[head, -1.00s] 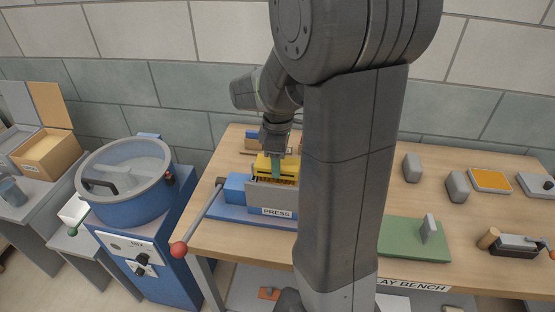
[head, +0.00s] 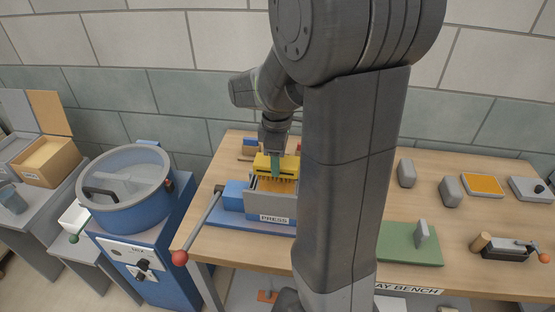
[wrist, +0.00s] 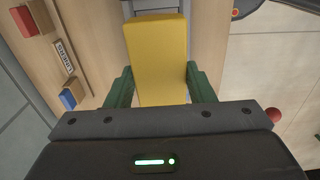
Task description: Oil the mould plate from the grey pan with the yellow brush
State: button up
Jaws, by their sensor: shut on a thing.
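My gripper (head: 275,167) is shut on the yellow brush (head: 265,162), with its bristles pointing down. In the head view the brush is over the grey box of the press (head: 272,206), its bristle tips partly behind the front wall. I cannot tell whether they touch anything inside. In the wrist view the yellow brush (wrist: 157,60) sits between the green fingers. The mould plate cannot be made out; the press walls and brush hide the inside. A shallow grey tray with a dark knob (head: 530,190) at the right edge may be the grey pan.
The press lever with a red ball (head: 180,257) sticks out front left. A blue mixer drum (head: 125,205) stands left of the bench. Grey blocks (head: 450,190), an orange-filled tray (head: 484,185) and a green board (head: 405,243) are on the right. My arm hides the middle.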

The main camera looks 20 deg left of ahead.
jog(key=shift+r+p, duration=1.15)
jog(key=shift+r, duration=1.1)
jog(key=shift+f, duration=0.1)
